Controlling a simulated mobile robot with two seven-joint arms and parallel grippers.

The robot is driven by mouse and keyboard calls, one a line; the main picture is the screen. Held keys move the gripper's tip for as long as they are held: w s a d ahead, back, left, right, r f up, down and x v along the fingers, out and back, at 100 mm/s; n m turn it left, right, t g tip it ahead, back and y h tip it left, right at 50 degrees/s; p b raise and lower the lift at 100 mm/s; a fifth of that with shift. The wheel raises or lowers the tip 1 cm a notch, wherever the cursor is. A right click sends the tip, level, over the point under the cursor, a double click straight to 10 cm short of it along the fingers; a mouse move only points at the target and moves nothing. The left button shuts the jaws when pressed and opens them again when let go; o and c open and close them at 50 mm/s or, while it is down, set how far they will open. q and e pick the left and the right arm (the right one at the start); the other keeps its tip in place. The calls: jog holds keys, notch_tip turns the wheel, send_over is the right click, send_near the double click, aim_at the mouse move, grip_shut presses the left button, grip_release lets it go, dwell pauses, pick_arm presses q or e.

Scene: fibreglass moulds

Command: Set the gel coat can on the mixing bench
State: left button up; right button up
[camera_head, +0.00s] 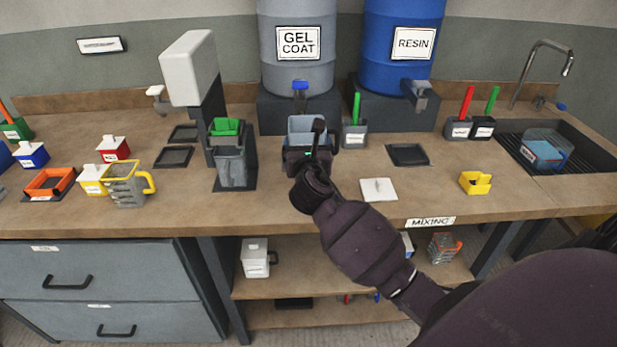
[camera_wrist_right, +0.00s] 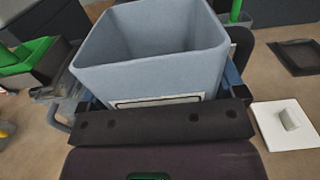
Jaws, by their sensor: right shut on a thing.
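An open, square, blue-grey can (camera_head: 307,127) is in my right gripper (camera_head: 308,152), in front of the grey gel coat drum (camera_head: 297,70) and just below its blue-handled tap (camera_head: 300,90). In the right wrist view the can (camera_wrist_right: 150,55) is upright, with its mouth open and a label partly hidden by the gripper. The fingers are shut on its sides. I cannot tell whether its base touches the mixing bench (camera_head: 250,208). The bench carries a "MIXING" label (camera_head: 430,221). My left gripper is not in view.
A white lid (camera_head: 378,189) lies right of the can. A dispenser (camera_head: 193,75) with a grey cup (camera_head: 231,165) stands left. A grey pot with a green handle (camera_head: 355,133) is close on the right. Bare bench lies around the lid. A sink (camera_head: 590,150) is far right.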

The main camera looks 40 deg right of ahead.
notch_tip(320, 180, down, 4)
jog(key=shift+r+b, duration=0.15)
jog(key=shift+b, duration=0.25)
notch_tip(320, 180, down, 5)
jog(key=shift+r+b, duration=0.1)
jog(key=shift+b, duration=0.75)
jog(key=shift+f, duration=0.3)
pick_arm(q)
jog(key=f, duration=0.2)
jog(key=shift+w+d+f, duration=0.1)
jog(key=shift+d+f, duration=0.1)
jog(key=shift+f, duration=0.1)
